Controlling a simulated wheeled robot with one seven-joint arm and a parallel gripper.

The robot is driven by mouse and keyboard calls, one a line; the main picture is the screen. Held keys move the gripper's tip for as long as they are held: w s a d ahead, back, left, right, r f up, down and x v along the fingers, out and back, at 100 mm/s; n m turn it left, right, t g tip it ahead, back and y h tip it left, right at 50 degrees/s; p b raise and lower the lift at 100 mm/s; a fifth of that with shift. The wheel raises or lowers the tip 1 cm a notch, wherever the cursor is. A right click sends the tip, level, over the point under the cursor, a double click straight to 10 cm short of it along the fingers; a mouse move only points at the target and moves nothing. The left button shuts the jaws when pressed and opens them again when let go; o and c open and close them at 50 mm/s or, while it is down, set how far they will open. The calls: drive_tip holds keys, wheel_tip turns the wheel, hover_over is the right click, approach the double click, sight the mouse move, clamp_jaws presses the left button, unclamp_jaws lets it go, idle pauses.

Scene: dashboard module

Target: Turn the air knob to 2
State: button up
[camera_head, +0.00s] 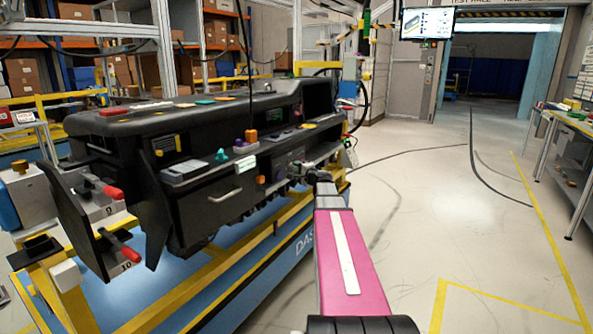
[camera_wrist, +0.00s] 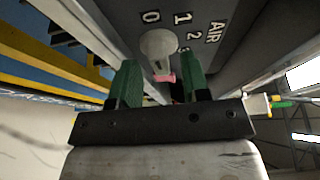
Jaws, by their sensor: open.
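The air knob (camera_wrist: 158,44) is a pale round knob on the dark panel in the wrist view. The labels 0, 1, 2 and AIR show around its far and right sides. A small pink part (camera_wrist: 165,78) shows just below it; I cannot tell which mark the knob points to. My gripper (camera_wrist: 160,64) has green fingers, spread apart and empty, one to each side of the knob's near side. I cannot tell whether they touch it. In the head view my gripper (camera_head: 297,171) is at the dashboard's right part, and the knob cannot be made out.
The black dashboard module (camera_head: 222,150) sits on a yellow and blue stand (camera_head: 262,275). Levers with red grips (camera_head: 122,252) stick out at its left end. A drawer handle (camera_head: 225,195) is left of my gripper. The floor to the right is open.

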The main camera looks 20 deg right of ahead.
drive_tip(key=shift+w+a, duration=0.15)
drive_tip(key=shift+w, duration=0.3)
clamp_jaws()
